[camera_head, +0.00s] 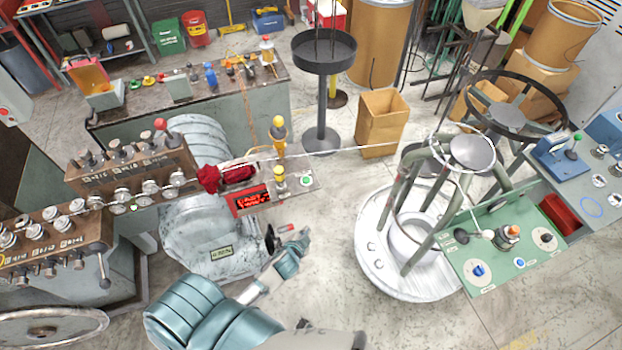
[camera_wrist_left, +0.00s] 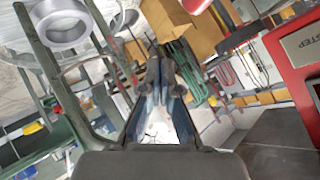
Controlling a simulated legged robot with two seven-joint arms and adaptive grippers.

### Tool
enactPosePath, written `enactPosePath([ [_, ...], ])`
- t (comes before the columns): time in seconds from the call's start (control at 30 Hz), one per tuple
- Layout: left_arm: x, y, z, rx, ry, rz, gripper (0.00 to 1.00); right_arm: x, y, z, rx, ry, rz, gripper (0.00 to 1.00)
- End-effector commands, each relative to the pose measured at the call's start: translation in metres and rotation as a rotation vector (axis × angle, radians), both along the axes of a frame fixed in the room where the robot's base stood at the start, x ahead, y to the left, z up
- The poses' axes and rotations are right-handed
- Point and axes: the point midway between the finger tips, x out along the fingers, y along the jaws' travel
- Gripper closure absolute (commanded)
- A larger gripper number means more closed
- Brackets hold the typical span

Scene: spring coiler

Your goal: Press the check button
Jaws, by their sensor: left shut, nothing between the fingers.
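My left gripper (camera_head: 303,236) is shut and empty. Its arm comes up from the lower left, and its tip is over the floor just below a small grey control panel (camera_head: 292,186). A green button (camera_head: 307,181) with a white ring sits at the panel's right end, above and apart from the fingertips. A red display box (camera_head: 249,199) is at the panel's left. No label reading "check" is legible. In the left wrist view the closed fingers (camera_wrist_left: 163,72) point away with nothing between them, and the red box (camera_wrist_left: 298,50) is at the right edge. My right gripper is not in view.
A yellow-topped lever (camera_head: 279,180) stands on the small panel. A thin wire (camera_head: 345,149) stretches across above it. A round white base with a metal frame (camera_head: 375,262) and a green panel (camera_head: 500,248) stand to the right. The floor between is clear.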

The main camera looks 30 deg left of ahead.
Motion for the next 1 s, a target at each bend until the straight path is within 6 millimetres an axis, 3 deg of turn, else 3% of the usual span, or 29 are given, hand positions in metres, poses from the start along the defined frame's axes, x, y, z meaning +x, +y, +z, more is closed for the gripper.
enactPosePath([
  [0.1,0.012,0.000,0.061,0.035,-0.100,-0.009,1.00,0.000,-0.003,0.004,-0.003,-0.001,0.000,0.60],
  [0.27,0.016,-0.003,0.140,0.076,-0.230,-0.012,1.00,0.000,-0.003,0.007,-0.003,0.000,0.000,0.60],
  [0.47,0.006,-0.004,0.238,0.116,-0.395,-0.004,1.00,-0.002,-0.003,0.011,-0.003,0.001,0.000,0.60],
  [0.57,0.021,-0.011,0.282,0.217,-0.551,-0.074,1.00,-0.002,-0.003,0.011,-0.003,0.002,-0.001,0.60],
  [0.67,0.032,-0.026,0.327,0.348,-0.728,-0.177,1.00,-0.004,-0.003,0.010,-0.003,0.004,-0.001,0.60],
  [0.8,0.034,-0.060,0.387,0.567,-0.979,-0.361,1.00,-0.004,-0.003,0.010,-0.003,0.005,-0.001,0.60],
  [0.9,0.025,-0.096,0.420,0.769,-1.156,-0.536,1.00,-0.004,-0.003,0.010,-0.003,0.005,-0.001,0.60],
  [1.0,0.010,-0.139,0.436,1.038,-1.317,-0.772,1.00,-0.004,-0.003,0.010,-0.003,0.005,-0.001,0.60],
])
